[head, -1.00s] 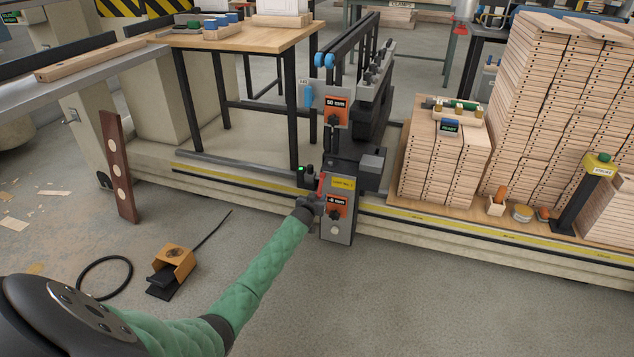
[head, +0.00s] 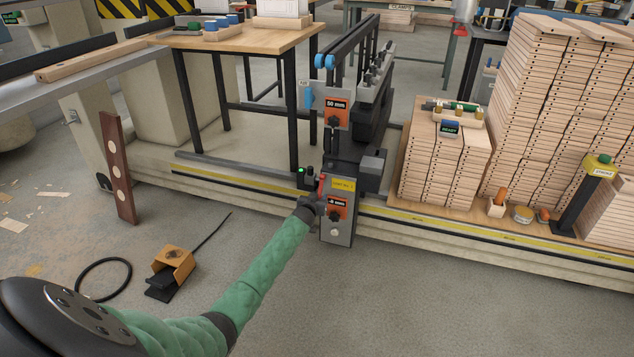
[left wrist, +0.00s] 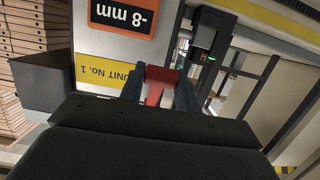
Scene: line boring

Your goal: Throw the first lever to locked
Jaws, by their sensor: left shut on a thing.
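The boring unit (head: 338,237) has a grey front plate with an orange "-8 mm" display and a yellow "UNIT No. 1" label (left wrist: 107,74). A red lever (head: 321,184) stands at the left side of this plate, roughly upright. My left gripper (head: 312,203) is at the lever. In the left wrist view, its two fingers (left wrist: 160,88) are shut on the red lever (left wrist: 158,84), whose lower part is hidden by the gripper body. My right gripper is in neither view.
A small box with a green light (head: 302,177) sits just left of the lever. A yellow-marked rail (head: 450,222) runs along the base. Stacked drilled boards (head: 540,110) stand at right.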

